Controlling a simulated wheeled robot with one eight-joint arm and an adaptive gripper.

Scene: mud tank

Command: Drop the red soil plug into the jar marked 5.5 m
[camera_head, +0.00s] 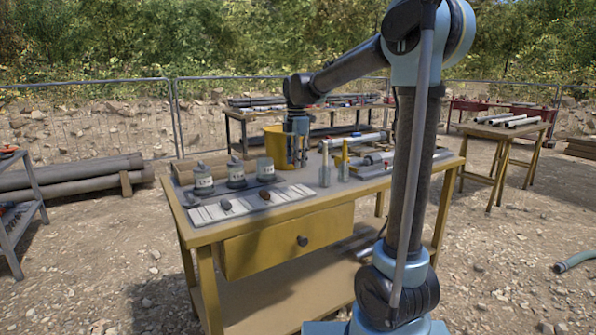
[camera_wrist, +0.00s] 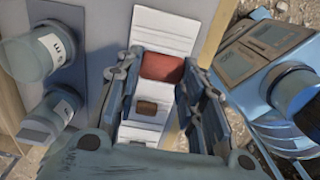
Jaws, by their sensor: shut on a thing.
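The red soil plug (camera_wrist: 162,68) sits between the fingertips of my gripper (camera_wrist: 162,75) in the wrist view, and the jaws are shut on it. It is above a pale strip (camera_wrist: 165,25) of marked cells. A brown plug (camera_wrist: 146,108) lies on the strip below it in the picture. Three labelled jars stand in a row on the yellow workbench: left (camera_head: 203,181), middle (camera_head: 236,174) and right (camera_head: 265,171). The labels are too small to tell which reads 5.5 m. Two jars show at the left of the wrist view. My gripper's tips are unclear in the head view.
Dark plugs (camera_head: 264,195) lie on the strip in the head view. A yellow container (camera_head: 274,147) stands behind the right jar, close to my wrist. The bench's front right top is clearer.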

